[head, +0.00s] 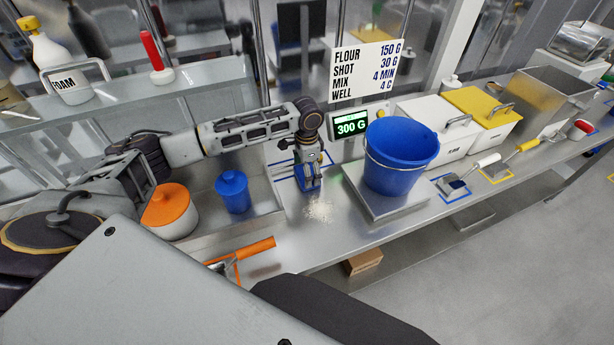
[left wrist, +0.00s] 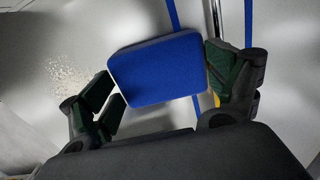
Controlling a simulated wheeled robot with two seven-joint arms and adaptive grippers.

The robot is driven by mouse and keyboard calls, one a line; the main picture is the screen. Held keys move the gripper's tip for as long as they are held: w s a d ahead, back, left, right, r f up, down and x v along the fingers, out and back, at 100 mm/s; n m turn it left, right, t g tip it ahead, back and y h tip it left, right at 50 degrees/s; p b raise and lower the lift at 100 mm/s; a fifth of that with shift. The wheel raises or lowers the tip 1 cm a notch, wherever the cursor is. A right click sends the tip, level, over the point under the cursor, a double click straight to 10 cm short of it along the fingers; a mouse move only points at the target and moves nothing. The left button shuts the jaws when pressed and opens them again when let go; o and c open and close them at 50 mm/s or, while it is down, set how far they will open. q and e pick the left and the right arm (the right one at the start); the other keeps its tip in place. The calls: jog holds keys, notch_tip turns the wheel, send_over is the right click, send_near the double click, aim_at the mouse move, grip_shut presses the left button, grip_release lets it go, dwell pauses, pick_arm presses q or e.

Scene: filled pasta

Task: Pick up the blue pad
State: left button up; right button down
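The blue pad (left wrist: 157,70) is a flat block with rounded corners, seen from above in the left wrist view. In the head view the blue pad (head: 311,184) shows low between the fingers of my left gripper (head: 308,172), at the counter. My left gripper (left wrist: 165,90) is open around it, one finger on each side. The right finger is at the pad's right edge, perhaps touching; a thin gap shows at the left finger. Whether the pad rests on the counter is hard to tell. My right gripper is not in view.
White powder (head: 319,211) lies on the counter just in front of the pad. A blue bucket (head: 394,157) stands on a scale (head: 375,203) to the right. A blue lidded jar (head: 232,192) and an orange-lidded pot (head: 168,212) stand left. An orange-handled tool (head: 250,249) lies near the front edge.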

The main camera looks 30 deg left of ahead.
pick_arm(q)
jog(key=shift+r, duration=0.15)
notch_tip(320, 180, up, 10)
jog(key=shift+f+b, duration=0.1)
jog(key=shift+b, duration=0.3)
dwell(0.4)
jog(key=o, duration=0.4)
jog(key=shift+c, duration=1.6)
